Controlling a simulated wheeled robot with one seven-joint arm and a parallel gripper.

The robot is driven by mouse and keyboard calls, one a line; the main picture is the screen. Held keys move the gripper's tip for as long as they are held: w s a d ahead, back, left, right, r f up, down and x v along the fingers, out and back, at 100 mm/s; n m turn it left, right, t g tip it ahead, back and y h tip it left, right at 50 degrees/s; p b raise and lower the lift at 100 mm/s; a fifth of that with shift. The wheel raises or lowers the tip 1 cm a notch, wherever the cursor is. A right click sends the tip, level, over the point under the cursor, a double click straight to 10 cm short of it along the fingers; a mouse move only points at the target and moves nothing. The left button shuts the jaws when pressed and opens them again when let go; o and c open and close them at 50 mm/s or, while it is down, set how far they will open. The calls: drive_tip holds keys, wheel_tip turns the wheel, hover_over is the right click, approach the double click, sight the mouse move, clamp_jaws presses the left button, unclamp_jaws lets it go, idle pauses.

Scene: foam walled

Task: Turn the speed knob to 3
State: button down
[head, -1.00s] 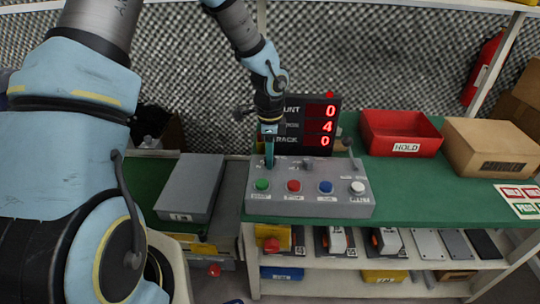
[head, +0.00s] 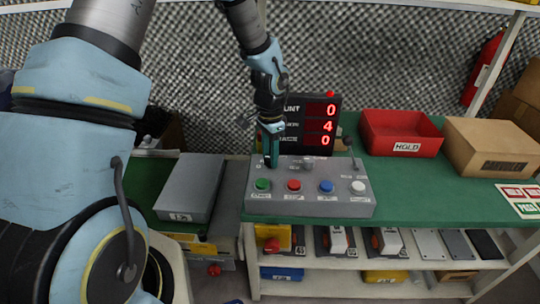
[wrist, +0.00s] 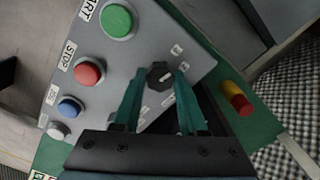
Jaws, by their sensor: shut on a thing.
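The grey control box (head: 310,207) stands on the green bench, with green, red, blue and white buttons along its front. In the wrist view, a dark knob (wrist: 159,75) with a small light mark sits on the box's top near the green button (wrist: 117,20). Small labels surround it, too blurred to read. My gripper (wrist: 158,84) has its teal fingers on either side of this knob, shut on it. In the head view my gripper (head: 271,160) points down at the box's rear left and hides the knob.
A display (head: 313,122) behind the box shows red digits 0, 4 and 0. A lever (head: 349,147) rises at the box's rear right. A red HOLD bin (head: 400,150) and a cardboard box (head: 490,146) stand to the right. A grey case (head: 190,187) lies to the left.

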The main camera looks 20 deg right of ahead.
drive_tip(key=shift+n, duration=1.1)
drive_tip(key=shift+c, duration=2.2)
unclamp_jaws()
drive_tip(key=shift+r, duration=0.1)
wheel_tip(320, 180, up, 11)
drive_tip(key=shift+f, duration=0.2)
